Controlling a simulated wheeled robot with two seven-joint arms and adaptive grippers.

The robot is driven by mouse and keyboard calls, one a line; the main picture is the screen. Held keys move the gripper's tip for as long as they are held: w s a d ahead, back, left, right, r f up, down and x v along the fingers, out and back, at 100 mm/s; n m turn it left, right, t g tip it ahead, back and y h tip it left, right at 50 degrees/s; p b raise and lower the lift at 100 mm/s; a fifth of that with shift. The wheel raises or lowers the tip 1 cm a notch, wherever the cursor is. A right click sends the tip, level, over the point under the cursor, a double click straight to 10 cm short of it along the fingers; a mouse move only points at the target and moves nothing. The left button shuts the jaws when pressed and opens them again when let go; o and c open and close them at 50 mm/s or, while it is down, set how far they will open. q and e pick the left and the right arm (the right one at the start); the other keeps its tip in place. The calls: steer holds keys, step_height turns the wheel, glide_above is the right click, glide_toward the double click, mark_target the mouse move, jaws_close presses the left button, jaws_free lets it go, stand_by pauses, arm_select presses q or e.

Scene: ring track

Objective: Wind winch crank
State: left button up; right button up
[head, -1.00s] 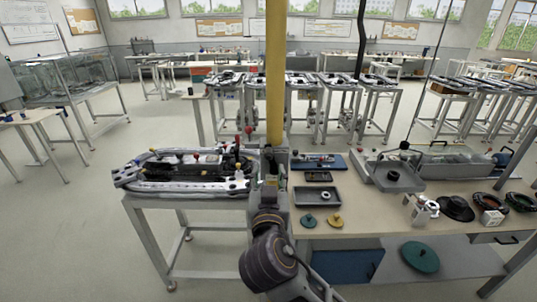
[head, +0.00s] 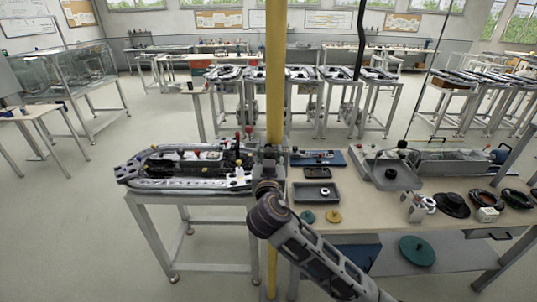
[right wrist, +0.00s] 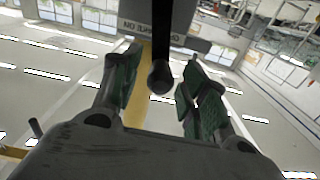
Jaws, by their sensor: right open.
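In the right wrist view, a dark crank arm hangs from the top and ends in a round dark knob (right wrist: 161,77). The knob sits between the two green-padded fingers of my right gripper (right wrist: 158,90), with gaps visible on both sides. The fingers are open. In the head view my right gripper (head: 268,163) is at the yellow post (head: 275,75), beside the right end of the track table. My wrist hides most of the winch there, and the crank cannot be made out. My left gripper is out of view.
The track (head: 185,168) lies on a metal-legged table left of the post. The workbench (head: 365,200) on the right holds a grey tray (head: 315,192), a blue tray (head: 330,158) and several dark rings and discs. The floor at the left front is clear.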

stand_by(0.3)
jaws_close()
steer(key=shift+w, duration=0.1)
stand_by(0.4)
